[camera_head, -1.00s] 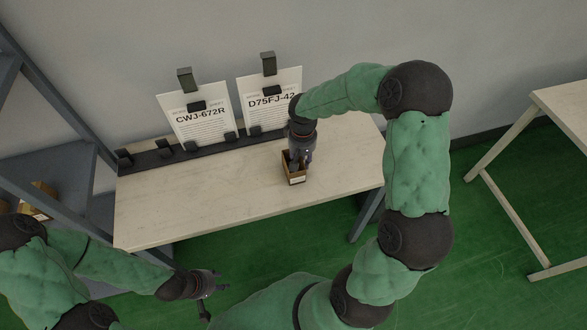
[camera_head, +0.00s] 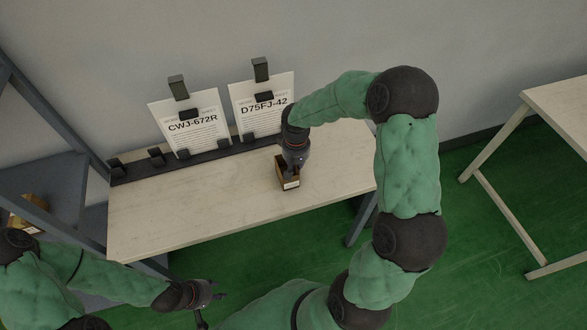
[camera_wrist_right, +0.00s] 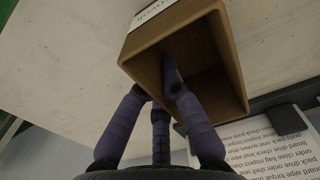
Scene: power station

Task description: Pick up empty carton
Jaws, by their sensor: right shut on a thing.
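My right gripper (camera_wrist_right: 165,90) is shut on the carton's wall, with one finger inside and others outside. Whether the carton's base touches the table is hard to tell. My left gripper (camera_head: 215,307) is open and empty, low in front of the table.
The pale table (camera_head: 180,215) has a dark rack (camera_head: 170,168) at its back with two clipped sheets (camera_head: 190,125) (camera_head: 262,105). A grey shelf (camera_head: 50,180) at left holds another brown box (camera_head: 27,213). A second table (camera_head: 560,110) stands right. The table's left part is clear.

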